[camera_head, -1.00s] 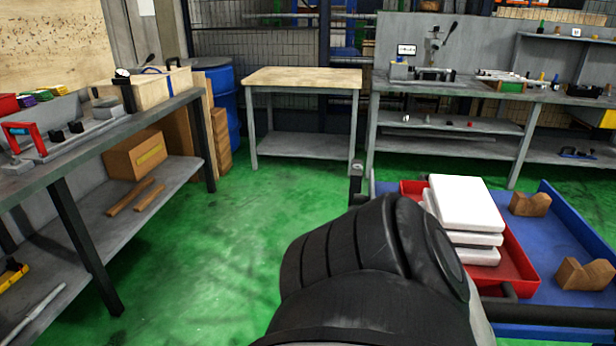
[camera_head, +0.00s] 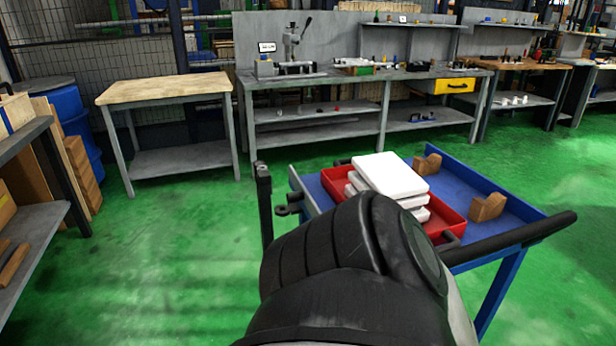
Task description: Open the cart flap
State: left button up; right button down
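The cart (camera_head: 508,218) stands right of centre, with a blue top, raised blue edges and a black push handle (camera_head: 530,230) at its near right. I cannot pick out the flap with certainty; the cart's near left side is partly hidden by my dark arm link (camera_head: 340,260). A dark upright bar (camera_head: 265,205) stands just left of the cart, with small dark fittings (camera_head: 287,208) beside it; I cannot tell what they belong to. I make out no gripper fingertips of either hand.
A red tray (camera_head: 452,219) with stacked white blocks (camera_head: 390,174) and two brown V-shaped blocks (camera_head: 488,207) sit on the cart. A wood-topped table (camera_head: 165,89) and grey workbench (camera_head: 350,78) stand behind. Green floor (camera_head: 180,250) is clear to the left.

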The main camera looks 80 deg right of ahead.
aim_at(302, 194)
jog(key=z, duration=0.4)
jog(key=i, duration=2.2)
jog(key=z, duration=2.9)
